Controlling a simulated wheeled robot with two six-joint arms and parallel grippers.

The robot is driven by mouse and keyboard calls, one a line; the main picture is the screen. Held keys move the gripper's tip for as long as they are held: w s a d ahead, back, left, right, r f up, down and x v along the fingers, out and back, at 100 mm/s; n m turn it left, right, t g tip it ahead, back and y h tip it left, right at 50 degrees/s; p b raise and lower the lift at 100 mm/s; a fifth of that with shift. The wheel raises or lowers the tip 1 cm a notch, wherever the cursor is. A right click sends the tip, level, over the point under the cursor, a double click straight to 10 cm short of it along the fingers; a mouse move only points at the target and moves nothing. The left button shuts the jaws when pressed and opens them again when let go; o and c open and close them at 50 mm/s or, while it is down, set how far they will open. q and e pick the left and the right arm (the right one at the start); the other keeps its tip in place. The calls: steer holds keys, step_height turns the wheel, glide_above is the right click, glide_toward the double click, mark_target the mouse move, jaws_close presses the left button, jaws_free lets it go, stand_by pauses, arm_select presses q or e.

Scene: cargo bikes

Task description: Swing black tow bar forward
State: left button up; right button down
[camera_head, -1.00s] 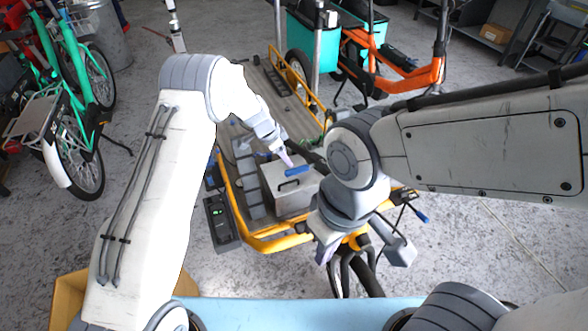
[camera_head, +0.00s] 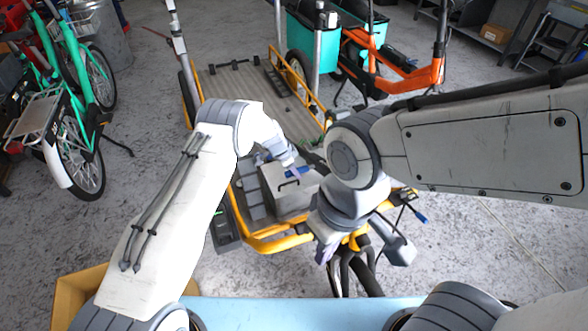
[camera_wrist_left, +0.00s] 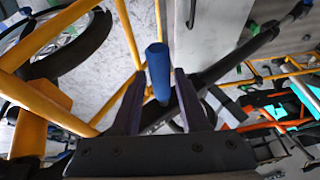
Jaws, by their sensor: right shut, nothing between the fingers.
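A black bar (camera_wrist_left: 243,47), which looks like the tow bar, runs diagonally down to a blue grip (camera_wrist_left: 158,72) in the left wrist view. In the head view a dark bar (camera_head: 311,160) shows beside my left gripper. My left gripper (camera_head: 297,172) is over the cargo bike's bed. In the left wrist view its fingers (camera_wrist_left: 160,95) stand apart on either side of the blue grip, with narrow gaps seeming to show. My right gripper (camera_head: 324,252) is shut and empty, pointing down by the bike's front end. My right arm hides part of the bar.
A grey box (camera_head: 287,198) sits on the yellow-framed cargo bike (camera_head: 268,243). An orange bike (camera_head: 405,75) with teal boxes stands behind. A green bike (camera_head: 75,135) stands at the left. A cardboard box (camera_head: 78,290) is at lower left. Floor at the right is free.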

arm_select(q)
jaws_close()
stand_by(1.2)
